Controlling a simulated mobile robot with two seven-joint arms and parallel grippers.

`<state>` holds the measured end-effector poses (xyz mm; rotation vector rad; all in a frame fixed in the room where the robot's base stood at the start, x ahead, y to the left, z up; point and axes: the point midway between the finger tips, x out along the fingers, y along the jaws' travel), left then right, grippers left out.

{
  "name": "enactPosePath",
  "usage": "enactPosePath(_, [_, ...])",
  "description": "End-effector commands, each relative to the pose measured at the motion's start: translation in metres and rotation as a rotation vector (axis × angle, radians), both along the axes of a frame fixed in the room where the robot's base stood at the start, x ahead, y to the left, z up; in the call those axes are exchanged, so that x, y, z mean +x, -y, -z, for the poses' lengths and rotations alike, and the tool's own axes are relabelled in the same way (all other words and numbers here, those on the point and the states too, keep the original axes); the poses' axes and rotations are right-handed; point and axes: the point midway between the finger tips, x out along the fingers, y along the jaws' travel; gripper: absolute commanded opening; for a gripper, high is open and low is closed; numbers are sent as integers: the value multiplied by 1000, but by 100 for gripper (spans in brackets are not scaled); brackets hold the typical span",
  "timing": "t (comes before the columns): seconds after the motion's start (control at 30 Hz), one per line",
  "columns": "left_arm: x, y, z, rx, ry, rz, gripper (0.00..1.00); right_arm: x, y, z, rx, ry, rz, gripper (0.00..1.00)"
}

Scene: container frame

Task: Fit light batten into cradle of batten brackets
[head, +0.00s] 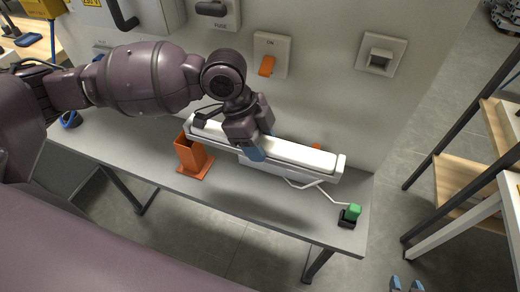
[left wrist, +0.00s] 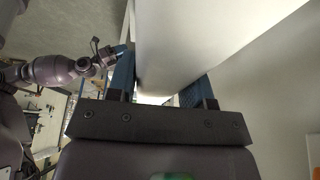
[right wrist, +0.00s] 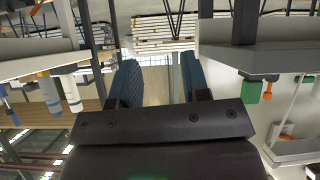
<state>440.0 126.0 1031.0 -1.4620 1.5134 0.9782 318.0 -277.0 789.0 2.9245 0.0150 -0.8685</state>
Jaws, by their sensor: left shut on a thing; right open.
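The light batten (head: 300,153) is a long white bar in a pale tray-like body, lying lengthwise over the grey bench. My left gripper (head: 256,148) is shut around its middle; in the left wrist view, blue fingers (left wrist: 160,88) flank the white batten (left wrist: 190,40). An orange bracket (head: 193,157) stands on the bench below the batten's left end. A second orange piece (head: 316,147) peeks out behind the batten, mostly hidden. I cannot tell whether the batten touches either. My right gripper (head: 407,284) is open and empty, low in front of the bench; its fingers (right wrist: 160,85) are apart.
The wall behind carries an orange switch (head: 267,66) and a socket plate (head: 381,55). Shelving (head: 470,165) stands at the right. The bench (head: 240,205) front is clear.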

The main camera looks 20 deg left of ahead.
Motion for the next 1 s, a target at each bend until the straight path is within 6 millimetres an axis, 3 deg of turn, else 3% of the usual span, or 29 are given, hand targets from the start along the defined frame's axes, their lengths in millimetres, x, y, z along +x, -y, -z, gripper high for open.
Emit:
enactPosePath(0.5, [0, 0, -26, -1, 3, 1, 4, 14, -2, -36, 0, 40, -7, 43])
enactPosePath(1.0, [0, 0, -47, -1, 2, 0, 4, 8, 0, -59, 0, 30, -1, 43])
